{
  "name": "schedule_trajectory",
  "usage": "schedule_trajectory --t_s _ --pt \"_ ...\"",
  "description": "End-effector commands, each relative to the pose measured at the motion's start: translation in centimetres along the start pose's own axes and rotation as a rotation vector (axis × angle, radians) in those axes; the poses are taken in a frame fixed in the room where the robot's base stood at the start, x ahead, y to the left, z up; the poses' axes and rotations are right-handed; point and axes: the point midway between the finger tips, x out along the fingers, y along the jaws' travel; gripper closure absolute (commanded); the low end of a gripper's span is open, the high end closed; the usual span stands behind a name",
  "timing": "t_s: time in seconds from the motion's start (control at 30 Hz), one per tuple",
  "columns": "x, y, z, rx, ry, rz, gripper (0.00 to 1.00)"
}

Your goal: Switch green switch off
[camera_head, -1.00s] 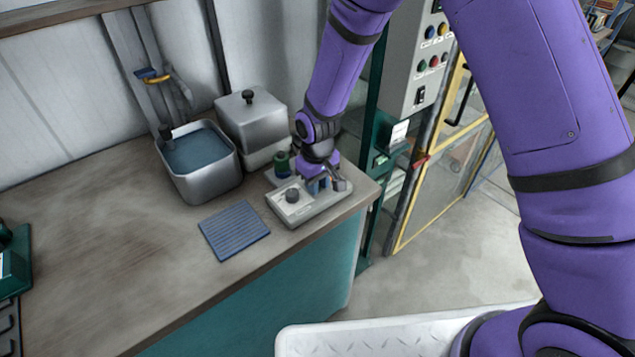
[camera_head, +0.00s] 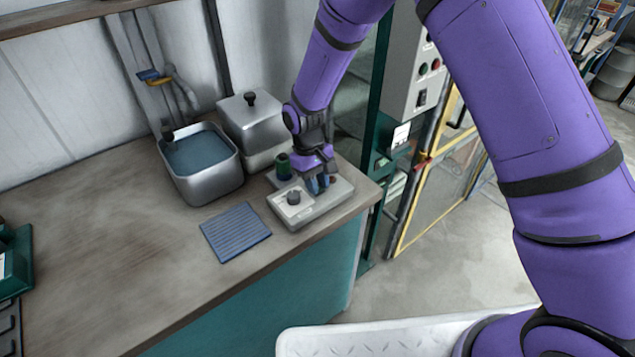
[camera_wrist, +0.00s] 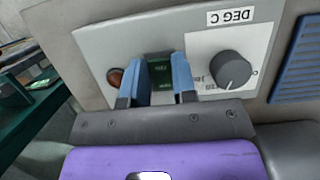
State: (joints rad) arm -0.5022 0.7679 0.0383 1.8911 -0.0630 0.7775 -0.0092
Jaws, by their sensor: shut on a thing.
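The green switch (camera_wrist: 159,70) is set in the light panel of a small grey device (camera_head: 305,216) on the workbench. In the wrist view my gripper (camera_wrist: 163,80) has its two blue fingers on either side of the switch, closed in on it. The fingers partly cover the switch, so its on or off position cannot be told. In the head view my gripper (camera_head: 319,184) is low over the device, and the switch is hidden there. A dark knob (camera_wrist: 230,69) is to the right of the switch, and a reddish-brown round light (camera_wrist: 115,77) is to its left.
A blue ribbed mat (camera_head: 235,232) lies left of the device. A metal water bath (camera_head: 207,183) and a lidded metal box (camera_head: 250,125) stand behind. A green-capped object (camera_head: 283,167) is close behind my gripper.

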Motion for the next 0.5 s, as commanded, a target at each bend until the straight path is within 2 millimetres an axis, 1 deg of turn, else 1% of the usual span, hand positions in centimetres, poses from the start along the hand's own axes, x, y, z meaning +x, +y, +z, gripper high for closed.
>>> schedule_trajectory --t_s 0.07,0.1,0.2,0.5 --pt "-0.03 0.04 0.0 0.0 0.001 0.0 0.98" --pt "-0.03 0.04 0.0 0.0 0.001 0.0 0.7" --pt "-0.02 0.03 0.0 0.0 0.001 0.0 0.49" --pt "-0.17 0.01 0.0 0.0 0.001 0.0 0.49"
